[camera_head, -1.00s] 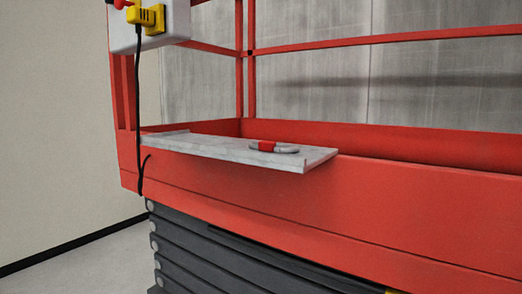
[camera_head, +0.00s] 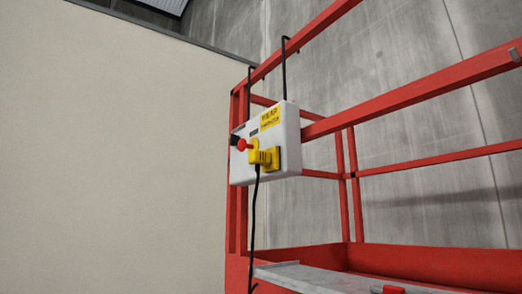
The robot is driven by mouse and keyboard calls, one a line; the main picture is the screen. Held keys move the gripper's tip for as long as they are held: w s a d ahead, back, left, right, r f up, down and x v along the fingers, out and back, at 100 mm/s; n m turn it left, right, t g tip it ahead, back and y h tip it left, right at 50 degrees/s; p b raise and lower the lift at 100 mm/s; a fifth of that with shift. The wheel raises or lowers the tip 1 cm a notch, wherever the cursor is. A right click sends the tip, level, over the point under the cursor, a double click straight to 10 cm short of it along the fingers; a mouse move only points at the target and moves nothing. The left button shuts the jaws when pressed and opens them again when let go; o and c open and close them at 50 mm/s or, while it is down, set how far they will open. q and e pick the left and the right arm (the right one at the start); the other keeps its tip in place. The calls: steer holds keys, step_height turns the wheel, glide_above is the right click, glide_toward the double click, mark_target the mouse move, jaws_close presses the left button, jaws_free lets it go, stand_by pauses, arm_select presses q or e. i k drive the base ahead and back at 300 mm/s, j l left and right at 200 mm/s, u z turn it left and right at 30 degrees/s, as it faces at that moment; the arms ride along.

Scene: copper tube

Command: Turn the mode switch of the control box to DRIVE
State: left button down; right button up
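The control box (camera_head: 242,173) is a white box hung by two black hooks from the red top rail, near the middle of the head view. I see it at an angle from below. A red knob (camera_head: 243,145) sticks out at its left side. A small dark part (camera_head: 235,139) shows just left of and above the red knob. I cannot tell whether this is the mode switch, and no switch position or DRIVE marking is readable. A yellow plug part (camera_head: 268,157) sits on the box front. A yellow label (camera_head: 269,117) is above it. Neither gripper is in view.
A black cable (camera_head: 252,220) hangs from the yellow plug part. Red guard rails (camera_head: 400,95) run to the right. A grey shelf (camera_head: 300,276) with a red item (camera_head: 388,289) is at the bottom. A plain beige wall (camera_head: 110,160) fills the left.

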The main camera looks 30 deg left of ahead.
mark_target(234, 139)
steer(key=k+j+u, duration=0.1)
steer(key=u, duration=1.15)
